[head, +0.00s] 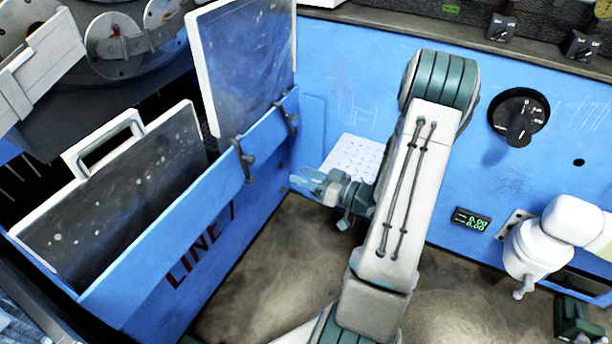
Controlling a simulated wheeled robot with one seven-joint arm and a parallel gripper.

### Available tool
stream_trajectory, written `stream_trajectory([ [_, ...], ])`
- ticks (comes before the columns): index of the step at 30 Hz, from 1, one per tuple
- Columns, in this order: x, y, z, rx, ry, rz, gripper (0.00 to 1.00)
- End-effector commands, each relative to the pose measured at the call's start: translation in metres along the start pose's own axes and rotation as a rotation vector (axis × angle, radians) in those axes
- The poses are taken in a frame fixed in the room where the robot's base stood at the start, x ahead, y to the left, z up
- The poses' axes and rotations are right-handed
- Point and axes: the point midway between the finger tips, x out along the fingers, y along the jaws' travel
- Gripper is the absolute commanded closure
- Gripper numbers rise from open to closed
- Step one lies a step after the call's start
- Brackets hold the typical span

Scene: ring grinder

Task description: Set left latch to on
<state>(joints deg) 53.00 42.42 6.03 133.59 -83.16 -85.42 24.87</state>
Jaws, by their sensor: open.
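Two dark latches are fixed along the top edge of the blue LINE 1 panel (170,245) in the head view. The left latch (244,160) is the nearer one, with its dark arm tilted against the panel. The other latch (287,117) is farther along, towards the corner. I cannot tell from this view whether either is on or off. My gripper (300,181) is open and empty, pointing left, to the right of and below the left latch and apart from it. The arm comes from the right and hides part of the blue wall.
A clear guard sheet (245,65) stands upright behind the latches. A dark guard panel with a white handle (103,137) leans behind the LINE 1 panel. A black rotary dial (518,117) and a small display (471,219) are on the right wall. Brown floor lies open below my gripper.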

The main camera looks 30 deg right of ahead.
Motion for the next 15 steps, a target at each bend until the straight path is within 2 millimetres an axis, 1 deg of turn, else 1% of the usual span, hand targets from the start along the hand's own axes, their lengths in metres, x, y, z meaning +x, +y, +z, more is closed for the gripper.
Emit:
stream_trajectory([
  [5,0.000,0.000,0.000,0.000,0.000,0.000,0.55],
  [8,-0.003,0.000,-0.001,0.000,0.000,0.002,0.55],
  [11,-0.014,0.001,-0.001,0.001,0.000,0.003,0.55],
  [14,-0.033,0.000,-0.002,0.003,0.001,0.006,0.55],
  [15,-0.042,0.001,-0.002,0.002,0.001,0.006,0.55],
])
